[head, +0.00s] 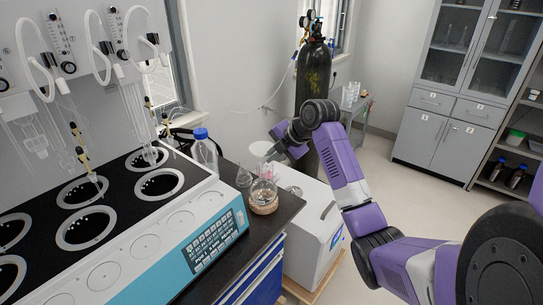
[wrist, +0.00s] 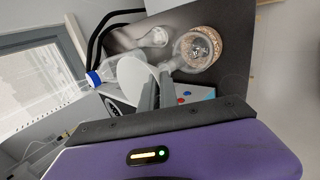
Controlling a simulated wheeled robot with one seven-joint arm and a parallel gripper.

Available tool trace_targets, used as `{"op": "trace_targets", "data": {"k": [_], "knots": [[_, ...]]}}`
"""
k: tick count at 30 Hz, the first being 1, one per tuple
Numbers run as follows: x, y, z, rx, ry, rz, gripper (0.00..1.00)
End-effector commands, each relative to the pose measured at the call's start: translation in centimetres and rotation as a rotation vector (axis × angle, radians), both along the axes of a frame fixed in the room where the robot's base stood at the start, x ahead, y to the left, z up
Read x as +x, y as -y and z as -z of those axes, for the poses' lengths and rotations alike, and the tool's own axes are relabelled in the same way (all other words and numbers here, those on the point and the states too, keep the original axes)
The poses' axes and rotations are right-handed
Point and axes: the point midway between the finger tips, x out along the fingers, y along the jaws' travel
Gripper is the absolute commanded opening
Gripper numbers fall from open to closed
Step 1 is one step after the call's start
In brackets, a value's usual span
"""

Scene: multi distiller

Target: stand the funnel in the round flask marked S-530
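The white funnel (head: 260,149) is at the tips of my gripper (head: 277,147), held in the air above the bench end. In the wrist view its pale round mouth (wrist: 132,77) shows beside the two grey fingers (wrist: 154,90), which look closed on it. The fingers partly hide its lower part. A clear round flask (head: 263,194) sits on a cork ring on the dark bench, below the funnel and apart from it. It also shows in the wrist view (wrist: 194,50), neck toward the funnel. I cannot read any mark on it.
A conical flask (head: 241,177) stands just left of the round flask. A clear bottle with a blue cap (head: 204,152) stands behind it. The distiller (head: 130,240) fills the left. A white box (head: 312,225) and a dark gas cylinder (head: 313,85) stand right of the bench.

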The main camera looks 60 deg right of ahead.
Motion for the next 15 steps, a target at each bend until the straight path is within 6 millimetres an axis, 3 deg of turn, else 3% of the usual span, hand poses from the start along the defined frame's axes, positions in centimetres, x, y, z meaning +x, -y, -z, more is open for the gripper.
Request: {"op": "trace_targets", "data": {"k": [15], "knots": [[0.01, 0.00, 1.02, 0.000, 0.000, 0.000, 0.00]]}}
